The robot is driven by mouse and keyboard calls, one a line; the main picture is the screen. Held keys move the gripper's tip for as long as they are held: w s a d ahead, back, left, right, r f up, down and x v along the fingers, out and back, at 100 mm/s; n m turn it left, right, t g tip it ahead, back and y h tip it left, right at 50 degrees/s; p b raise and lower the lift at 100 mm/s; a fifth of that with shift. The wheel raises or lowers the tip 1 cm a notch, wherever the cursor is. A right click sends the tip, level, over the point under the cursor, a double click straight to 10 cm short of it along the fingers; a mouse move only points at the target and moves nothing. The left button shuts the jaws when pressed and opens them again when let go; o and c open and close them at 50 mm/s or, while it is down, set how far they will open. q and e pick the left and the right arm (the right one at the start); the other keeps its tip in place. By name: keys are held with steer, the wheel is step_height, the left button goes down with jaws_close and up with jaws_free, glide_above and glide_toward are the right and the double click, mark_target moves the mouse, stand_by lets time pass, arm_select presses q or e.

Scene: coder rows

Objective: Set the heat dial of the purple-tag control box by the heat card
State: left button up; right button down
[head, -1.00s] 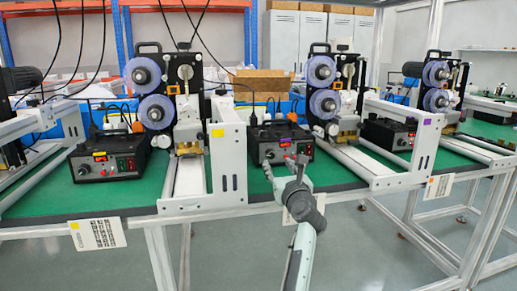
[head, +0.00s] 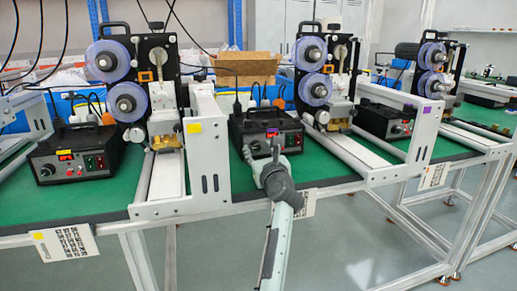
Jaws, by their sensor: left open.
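The purple-tag control box (head: 240,128) is black and stands on the green bench top at the middle station. Its small purple tag (head: 272,132) is on the front panel. My left gripper (head: 261,155) is open in front of this panel, covering its lower part. I cannot make out the heat dial or whether a finger touches it. A white card (head: 305,205) hangs from the bench's front edge at this station, partly behind my left arm; its print is unreadable here. My right gripper is not in view.
A yellow-tag box (head: 75,155) stands at left with a white card (head: 65,243) below. Another black box (head: 385,118) is at right. White frames (head: 208,170) with yellow and purple tags (head: 436,115) flank the middle station. Reel machines stand behind.

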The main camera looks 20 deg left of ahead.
arm_select(q)
steer(key=shift+s, duration=0.1)
jaws_close()
steer(key=shift+r+m, duration=0.1)
steer(key=shift+m, duration=0.2)
steer(key=m, duration=0.4)
steer(key=shift+m, duration=0.3)
steer(key=m, duration=0.5)
steer(key=shift+d+r, duration=0.1)
steer(key=m+g, duration=0.1)
steer(key=m, duration=0.4)
steer(key=shift+y, duration=0.3)
steer(key=m, duration=0.5)
steer(key=shift+d+m, duration=0.1)
steer(key=shift+m, duration=0.2)
